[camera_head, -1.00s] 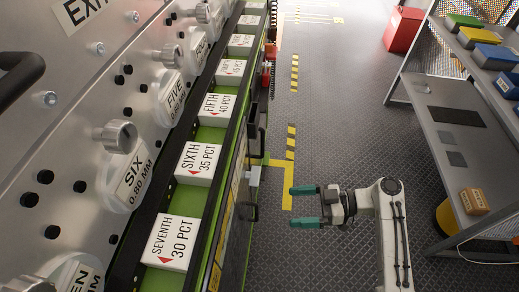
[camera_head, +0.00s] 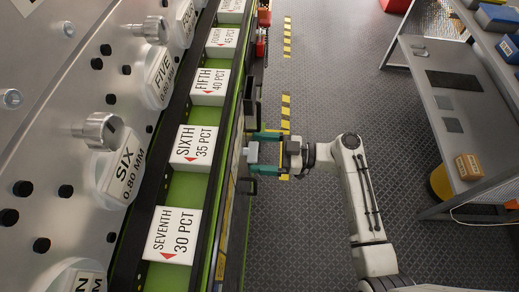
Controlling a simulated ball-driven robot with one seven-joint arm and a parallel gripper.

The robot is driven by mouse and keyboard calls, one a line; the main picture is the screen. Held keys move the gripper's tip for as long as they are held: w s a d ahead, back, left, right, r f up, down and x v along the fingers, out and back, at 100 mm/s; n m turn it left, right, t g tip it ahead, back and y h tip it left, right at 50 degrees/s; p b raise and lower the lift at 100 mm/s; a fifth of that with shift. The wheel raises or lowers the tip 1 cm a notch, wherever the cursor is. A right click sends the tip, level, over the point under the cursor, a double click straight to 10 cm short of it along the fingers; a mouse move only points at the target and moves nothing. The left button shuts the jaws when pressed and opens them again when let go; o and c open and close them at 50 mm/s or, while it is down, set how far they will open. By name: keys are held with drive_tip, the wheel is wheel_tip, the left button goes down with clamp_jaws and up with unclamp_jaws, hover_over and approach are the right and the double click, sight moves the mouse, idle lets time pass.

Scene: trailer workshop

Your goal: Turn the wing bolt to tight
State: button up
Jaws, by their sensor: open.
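A small light-grey piece that looks like the wing bolt (camera_head: 251,153) sticks out from the right side of the green-edged machine rail, level with the SIXTH label. My gripper (camera_head: 257,153) reaches in from the right with its two green fingers apart. One finger is on the far side of the grey piece and one on the near side. I cannot tell whether either finger touches it. How far the bolt is turned cannot be made out.
White labelled blocks, such as the SIXTH block (camera_head: 192,146), line the rail at left, beside a panel with knobs (camera_head: 98,131). A black handle (camera_head: 250,96) stands just beyond the bolt. A grey shelf unit (camera_head: 440,125) is at right. The floor between is clear.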

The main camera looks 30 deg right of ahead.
drive_tip(key=shift+w+a, duration=0.15)
drive_tip(key=shift+a, duration=0.1)
drive_tip(key=shift+c, duration=0.3)
drive_tip(key=c, duration=1)
drive_tip(key=shift+m, duration=0.4)
drive_tip(key=m+p, duration=0.6)
drive_tip(key=m, duration=1.1)
drive_tip(key=shift+p, duration=0.3)
